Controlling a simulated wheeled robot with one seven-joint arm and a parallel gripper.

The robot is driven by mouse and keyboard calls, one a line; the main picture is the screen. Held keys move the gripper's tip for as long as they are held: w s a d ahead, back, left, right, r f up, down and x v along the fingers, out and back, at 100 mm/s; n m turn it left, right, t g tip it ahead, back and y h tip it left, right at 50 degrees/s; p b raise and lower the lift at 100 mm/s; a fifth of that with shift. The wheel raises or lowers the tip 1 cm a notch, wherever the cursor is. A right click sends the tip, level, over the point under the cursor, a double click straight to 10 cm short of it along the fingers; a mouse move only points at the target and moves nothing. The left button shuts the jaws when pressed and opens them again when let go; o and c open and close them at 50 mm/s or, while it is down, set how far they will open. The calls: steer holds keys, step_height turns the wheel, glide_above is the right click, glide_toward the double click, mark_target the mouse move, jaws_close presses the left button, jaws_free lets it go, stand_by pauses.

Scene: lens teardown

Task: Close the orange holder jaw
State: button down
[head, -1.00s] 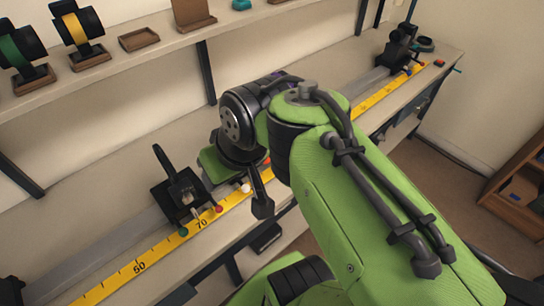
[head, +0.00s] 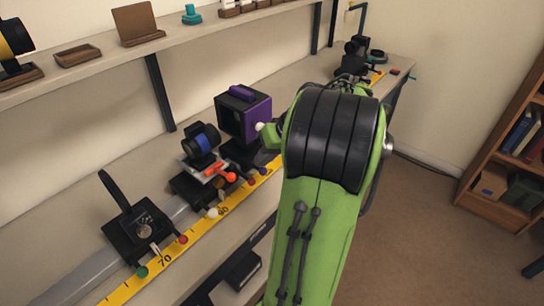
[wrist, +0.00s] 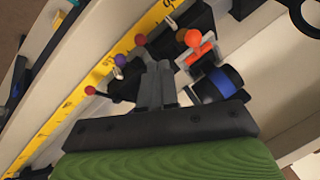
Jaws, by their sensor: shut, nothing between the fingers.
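The orange holder jaw (head: 213,168) is a small orange piece with an orange ball knob, on a pale plate of a rail-mounted holder. A black lens with a blue band (head: 202,139) sits right behind it. In the wrist view the orange jaw (wrist: 204,47) is at the upper middle, and the blue-banded lens (wrist: 217,85) is below it. My gripper (wrist: 155,70) is shut and empty, its dark fingers pointing up the picture, left of the lens and orange jaw. I cannot tell whether it touches anything. In the head view my arm hides the gripper.
A purple box (head: 244,115) stands just behind the lens holder. A black carriage with a tall lever (head: 138,230) sits nearer on the rail. The yellow scale (head: 195,232) runs along the bench front. Small coloured knobs stick out over it. A shelf (head: 100,65) hangs above.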

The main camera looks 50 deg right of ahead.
mark_target(223, 172)
steer(key=w+a+f+b, duration=0.2)
steer(key=w+a+f, duration=0.1)
steer(key=shift+w+a, duration=0.15)
steer(key=shift+a, duration=0.1)
steer(key=shift+w+r, duration=0.1)
steer(key=w+p, duration=0.1)
steer(key=w, duration=0.2)
steer(key=shift+w+d, duration=0.1)
steer(key=shift+w, duration=0.05)
steer(key=shift+p, duration=0.4)
